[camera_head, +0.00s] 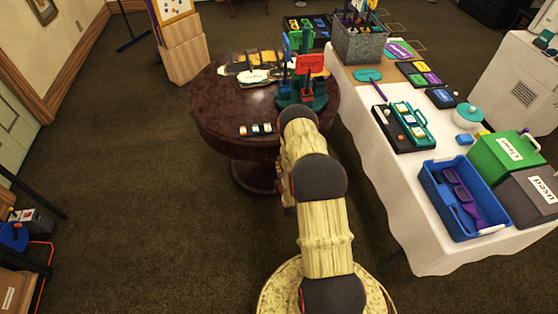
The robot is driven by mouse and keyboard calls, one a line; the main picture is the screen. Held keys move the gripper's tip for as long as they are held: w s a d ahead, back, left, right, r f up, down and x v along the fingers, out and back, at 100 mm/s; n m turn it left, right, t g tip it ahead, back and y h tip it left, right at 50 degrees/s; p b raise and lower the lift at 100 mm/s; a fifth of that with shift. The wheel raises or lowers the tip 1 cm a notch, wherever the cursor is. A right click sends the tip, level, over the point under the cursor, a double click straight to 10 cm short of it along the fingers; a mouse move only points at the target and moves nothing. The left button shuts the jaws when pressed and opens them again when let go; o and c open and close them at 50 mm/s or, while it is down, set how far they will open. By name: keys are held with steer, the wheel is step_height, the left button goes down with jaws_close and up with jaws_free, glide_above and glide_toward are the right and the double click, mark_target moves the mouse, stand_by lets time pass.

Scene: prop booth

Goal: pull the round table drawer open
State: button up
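The round table (215,112) is dark reddish brown with a central pedestal, and stands beyond my arm near the middle of the view. Its side below the top shows at the front left. I cannot make out a drawer front, handle or gap there, and my arm covers part of the table's near right side. My arm reaches forward from the bottom of the view to the table's near edge. My gripper is hidden behind the arm's far joint, so its fingers and any contact with the table do not show.
On the table stand a red sign in a green rack (310,64), small blocks (256,130) near the front edge and flat pieces at the back. A white-clothed table (390,205) stands close on the right with a blue bin (430,205). Carpet (140,190) is clear on the left.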

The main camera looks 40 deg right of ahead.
steer(key=shift+b+x, duration=0.3)
steer(key=shift+x, duration=1.35)
steer(key=shift+c, duration=0.5)
jaws_close()
steer(key=shift+a, duration=0.1)
